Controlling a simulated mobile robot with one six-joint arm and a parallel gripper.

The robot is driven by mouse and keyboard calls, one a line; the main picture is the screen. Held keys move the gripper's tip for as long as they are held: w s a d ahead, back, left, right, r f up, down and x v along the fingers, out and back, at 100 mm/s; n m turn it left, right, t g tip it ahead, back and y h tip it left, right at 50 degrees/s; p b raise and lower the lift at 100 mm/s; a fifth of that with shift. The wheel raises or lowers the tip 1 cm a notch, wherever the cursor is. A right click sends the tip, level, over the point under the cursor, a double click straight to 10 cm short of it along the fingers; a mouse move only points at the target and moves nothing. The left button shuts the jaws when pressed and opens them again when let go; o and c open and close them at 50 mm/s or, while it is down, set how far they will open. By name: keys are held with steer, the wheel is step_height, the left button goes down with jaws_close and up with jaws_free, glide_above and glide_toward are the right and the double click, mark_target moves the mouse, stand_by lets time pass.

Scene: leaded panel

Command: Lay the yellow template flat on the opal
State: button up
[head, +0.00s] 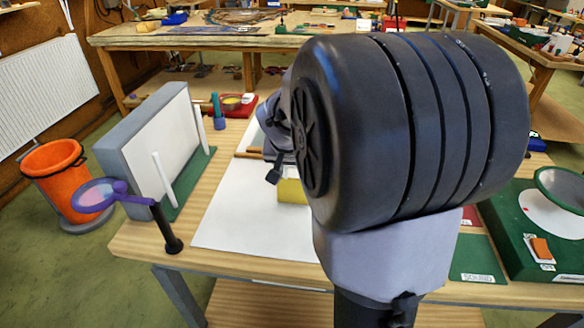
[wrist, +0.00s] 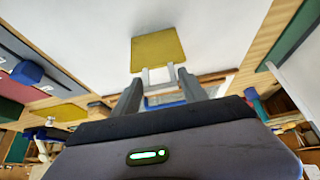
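The yellow template (wrist: 158,52) shows in the wrist view just beyond my fingertips, over a white surface. In the head view a yellow piece (head: 292,190), probably the same one, is over the white sheet and partly hidden by my arm. I cannot tell for certain which white or pale surface is the opal.
The white sheet (head: 245,225) covers the middle of the wooden bench. A grey-framed white panel (head: 165,140) stands at left, near a purple-rimmed magnifier (head: 98,195). A green machine (head: 545,235) is at right. Another yellow piece (wrist: 60,113) shows in the wrist view.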

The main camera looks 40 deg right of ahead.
steer(key=shift+o, duration=0.9)
steer(key=p+v, duration=0.5)
steer(key=v, duration=0.7)
steer(key=s+a+n+y, duration=0.2)
steer(key=s+a, duration=0.2)
steer(key=a, duration=0.4)
steer(key=s+a+n+t+y, duration=0.1)
steer(key=s+a+y, duration=0.1)
steer(key=s+a, duration=0.3)
steer(key=s+a+n+y, duration=0.2)
steer(key=s+a, duration=0.2)
steer(key=a, duration=0.9)
steer(key=shift+s+f+n+t+y, duration=0.15)
steer(key=shift+s+n+t+y, duration=0.15)
steer(key=shift+s+t, duration=0.1)
steer(key=shift+d, duration=0.15)
